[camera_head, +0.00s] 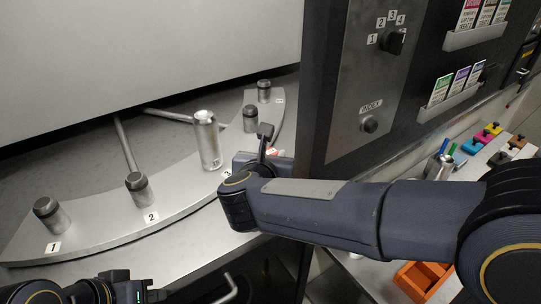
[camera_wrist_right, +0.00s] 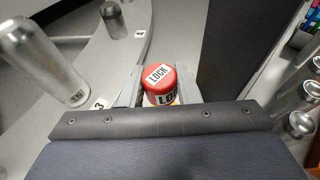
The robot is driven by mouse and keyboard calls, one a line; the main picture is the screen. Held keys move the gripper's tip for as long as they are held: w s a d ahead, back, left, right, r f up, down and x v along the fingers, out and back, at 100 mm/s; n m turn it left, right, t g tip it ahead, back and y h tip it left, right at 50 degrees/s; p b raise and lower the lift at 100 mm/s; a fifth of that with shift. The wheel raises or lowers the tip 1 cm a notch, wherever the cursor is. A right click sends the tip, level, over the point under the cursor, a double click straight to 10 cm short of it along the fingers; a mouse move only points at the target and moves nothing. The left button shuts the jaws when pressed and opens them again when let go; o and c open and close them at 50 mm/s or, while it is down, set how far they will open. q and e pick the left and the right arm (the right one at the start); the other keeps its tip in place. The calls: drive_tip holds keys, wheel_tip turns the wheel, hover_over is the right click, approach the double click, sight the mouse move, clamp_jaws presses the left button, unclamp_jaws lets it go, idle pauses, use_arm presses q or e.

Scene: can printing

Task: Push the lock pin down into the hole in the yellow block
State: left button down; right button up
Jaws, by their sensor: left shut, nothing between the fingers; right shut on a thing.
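The lock pin (camera_wrist_right: 163,86) has a red cap with white LOCK labels and sits between the two grey fingers of my right gripper (camera_wrist_right: 158,82), which is shut on it. A little yellow (camera_wrist_right: 175,103), probably the yellow block, shows just under the cap; the hole and the pin's shaft are hidden, so I cannot tell how deep the pin sits. In the head view my right gripper (camera_head: 266,148) is at the right part of the curved rail, with a bit of red (camera_head: 272,151) beside it. My left gripper (camera_head: 132,291) is low at the bottom left, shut and empty.
The curved grey rail (camera_head: 100,228) carries several metal posts and numbered labels. A silver can (camera_head: 207,140) stands on it near label 3, close to my right gripper. A dark control panel (camera_head: 375,90) rises to the right. An orange tray (camera_head: 422,280) is at lower right.

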idle(0.5)
drive_tip(key=shift+f+b, duration=0.65)
drive_tip(key=shift+b, duration=0.3)
drive_tip(key=shift+s+f+b, duration=0.3)
drive_tip(key=shift+f+b, duration=0.15)
drive_tip(key=shift+b, duration=0.15)
drive_tip(key=shift+r, duration=0.2)
drive_tip(key=shift+r, duration=0.35)
drive_tip(key=shift+w, duration=0.1)
drive_tip(key=shift+w+p, duration=0.3)
drive_tip(key=shift+p, duration=0.2)
drive_tip(key=shift+s+b, duration=0.25)
drive_tip(key=shift+b, duration=0.05)
drive_tip(key=shift+r+b, duration=0.1)
drive_tip(key=shift+b, duration=0.2)
idle(0.8)
